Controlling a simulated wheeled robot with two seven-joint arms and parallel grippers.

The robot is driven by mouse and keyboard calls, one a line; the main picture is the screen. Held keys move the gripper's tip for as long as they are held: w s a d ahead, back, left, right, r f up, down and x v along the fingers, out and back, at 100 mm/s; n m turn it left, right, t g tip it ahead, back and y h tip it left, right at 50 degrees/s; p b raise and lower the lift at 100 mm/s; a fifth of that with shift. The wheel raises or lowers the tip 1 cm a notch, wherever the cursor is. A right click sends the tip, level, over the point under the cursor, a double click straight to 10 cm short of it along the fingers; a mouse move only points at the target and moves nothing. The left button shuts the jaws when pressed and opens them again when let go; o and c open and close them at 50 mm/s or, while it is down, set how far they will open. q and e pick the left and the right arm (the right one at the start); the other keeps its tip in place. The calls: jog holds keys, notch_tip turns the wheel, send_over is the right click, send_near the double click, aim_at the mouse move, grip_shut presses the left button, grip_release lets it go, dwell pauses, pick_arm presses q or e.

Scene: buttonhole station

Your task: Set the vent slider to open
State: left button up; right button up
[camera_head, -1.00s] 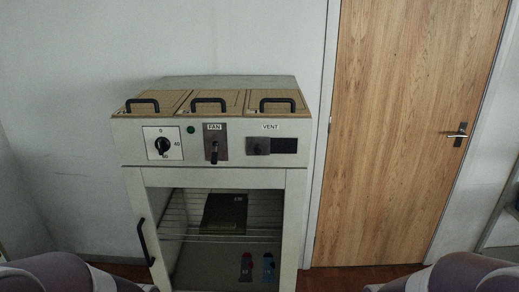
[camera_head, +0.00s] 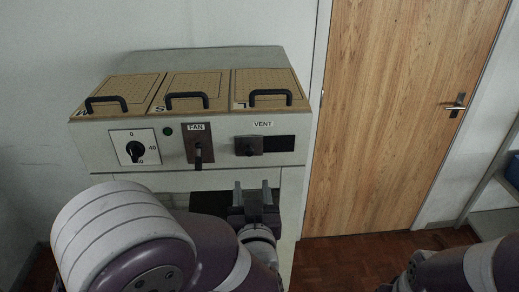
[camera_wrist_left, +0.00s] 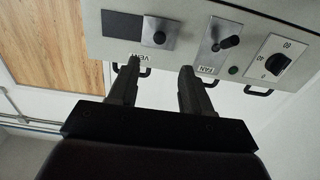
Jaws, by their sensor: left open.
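The vent slider's dark knob (camera_head: 249,146) sits at the left end of its panel, under the VENT label (camera_head: 263,124). A black strip (camera_head: 281,144) fills the panel's right part. In the left wrist view the scene is upside down, with the knob (camera_wrist_left: 159,38) on a metal plate and the black strip (camera_wrist_left: 122,24) to its left. My left gripper (camera_head: 252,187) is open and empty, below the vent panel with its fingers pointing up. In the left wrist view its fingertips (camera_wrist_left: 158,70) are apart and the knob lies beyond the gap. My right gripper is out of view.
Left of the vent are the fan lever (camera_head: 198,155), a green lamp (camera_head: 168,131) and a numbered dial (camera_head: 135,150). Lids with black handles (camera_head: 270,94) lie above. A wooden door (camera_head: 400,120) stands to the right. My left arm hides much of the cabinet's lower part.

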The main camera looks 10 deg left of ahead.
aim_at(249, 153)
pick_arm(q)
jog(key=p+x, duration=0.3)
jog(key=x, duration=0.8)
jog(key=shift+r, duration=0.15)
jog(key=shift+w+a, duration=0.1)
jog(key=shift+w, duration=0.15)
jog(key=shift+c, duration=0.3)
grip_shut()
jog(key=d, duration=0.2)
jog(key=w+d, duration=0.1)
jog(key=d, duration=0.1)
jog(key=w+d+b, duration=0.1)
jog(key=d, duration=0.2)
jog(key=shift+a, duration=0.1)
jog(key=shift+c, duration=1.1)
grip_release()
jog(key=shift+o, duration=1.4)
jog(key=shift+d, duration=0.35)
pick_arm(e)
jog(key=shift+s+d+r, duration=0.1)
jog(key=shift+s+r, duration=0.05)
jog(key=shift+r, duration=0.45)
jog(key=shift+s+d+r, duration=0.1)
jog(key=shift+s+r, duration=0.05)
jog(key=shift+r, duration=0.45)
